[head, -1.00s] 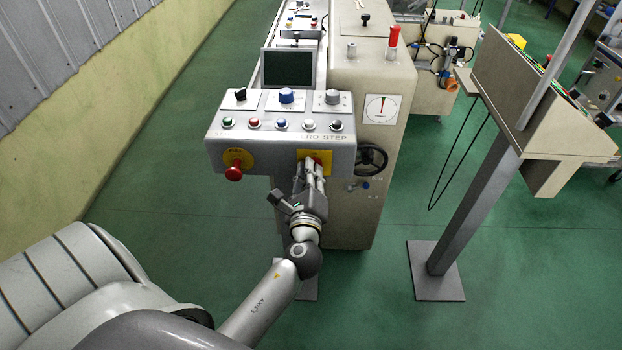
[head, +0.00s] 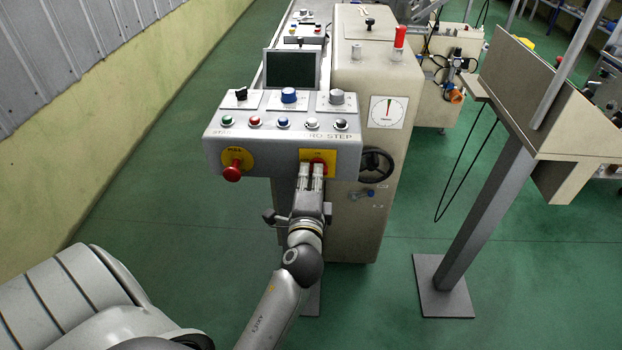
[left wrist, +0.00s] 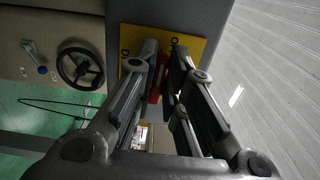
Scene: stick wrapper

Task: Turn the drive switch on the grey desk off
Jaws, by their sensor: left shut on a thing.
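The grey desk (head: 230,150) is a control console with knobs and buttons. The drive switch (head: 318,157) is a red handle on a yellow plate on the desk's front face, at the right. My left gripper (head: 311,166) is at that plate from the front, with its fingers on the red handle. In the left wrist view the fingers of my left gripper (left wrist: 164,62) are on either side of the red switch (left wrist: 155,84), in front of the yellow plate (left wrist: 196,45). The fingers hide much of the handle, so its exact angle is hard to tell. My right gripper is not in view.
A red mushroom button (head: 232,172) sits on another yellow plate to the left. A black handwheel (head: 376,165) is close on the right, on the beige cabinet (head: 345,215). A dark screen (head: 292,68) stands behind the desk. Green floor (head: 190,235) is open around it.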

